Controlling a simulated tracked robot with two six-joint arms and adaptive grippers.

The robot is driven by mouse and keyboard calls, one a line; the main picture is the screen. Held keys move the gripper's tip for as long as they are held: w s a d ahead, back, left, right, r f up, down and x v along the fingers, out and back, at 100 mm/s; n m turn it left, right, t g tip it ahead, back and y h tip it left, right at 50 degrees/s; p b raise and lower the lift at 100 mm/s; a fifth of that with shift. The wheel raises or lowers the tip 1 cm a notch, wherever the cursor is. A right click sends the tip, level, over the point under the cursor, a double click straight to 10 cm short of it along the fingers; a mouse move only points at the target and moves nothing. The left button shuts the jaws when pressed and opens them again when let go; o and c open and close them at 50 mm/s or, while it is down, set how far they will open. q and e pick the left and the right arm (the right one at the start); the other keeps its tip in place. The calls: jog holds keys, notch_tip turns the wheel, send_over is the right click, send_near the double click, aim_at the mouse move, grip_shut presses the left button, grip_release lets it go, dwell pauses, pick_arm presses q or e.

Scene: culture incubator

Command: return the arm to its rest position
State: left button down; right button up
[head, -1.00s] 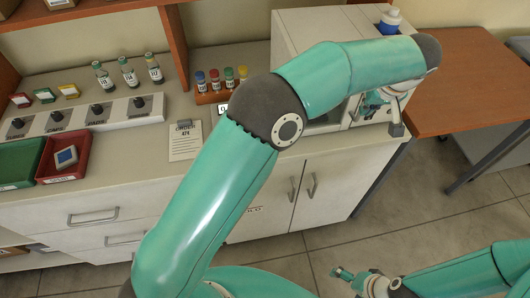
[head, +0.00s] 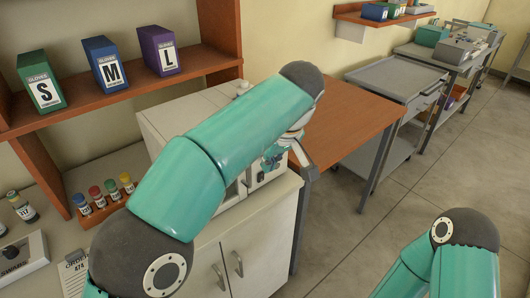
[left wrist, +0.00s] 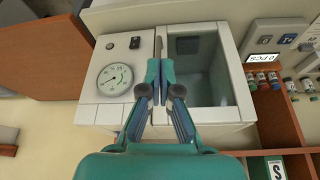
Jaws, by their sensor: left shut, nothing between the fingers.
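My left arm reaches across the head view to the white incubator (head: 182,118). My left gripper (head: 273,160) is at its front, partly hidden by the wrist. In the left wrist view, the gripper's fingers (left wrist: 153,78) are shut with nothing between them. They are over the incubator (left wrist: 108,115), between its round dial (left wrist: 114,79) and an open, empty-looking chamber (left wrist: 196,72). I cannot tell whether they touch it. My right arm shows at the lower right of the head view, but its gripper is outside the picture.
A rack of colour-capped vials (head: 98,213) stands left of the incubator. A shelf (head: 120,100) above holds green, blue and purple glove boxes. A brown table (head: 345,118) adjoins on the right, with a grey cart (head: 392,78) beyond. The floor at right is open.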

pick_arm(q)
notch_tip(320, 180, down, 16)
jog(key=w+a+f+m+g+h, duration=0.1)
jog(key=a+m+g+h, duration=0.1)
jog(key=m, duration=0.1)
jog(key=s+a+f+m+g+h, duration=0.1)
jog(key=s+a+f, duration=0.15)
jog(key=f, duration=0.55)
jog(key=s+a+f+m+h, duration=0.15)
jog(key=s+f, duration=0.25)
jog(key=f, duration=0.5)
jog(key=s+a+f, duration=0.2)
jog(key=s+f, duration=0.1)
jog(key=s, duration=0.3)
jog(key=s+a+f+n+h, duration=0.1)
jog(key=s+a+f, duration=0.2)
jog(key=s, duration=0.4)
jog(key=s+a+f, duration=0.2)
jog(key=s+f, duration=0.1)
jog(key=s, duration=0.4)
jog(key=shift+s+a+f, duration=0.15)
jog(key=shift+a+f, duration=0.05)
jog(key=shift+f, duration=0.1)
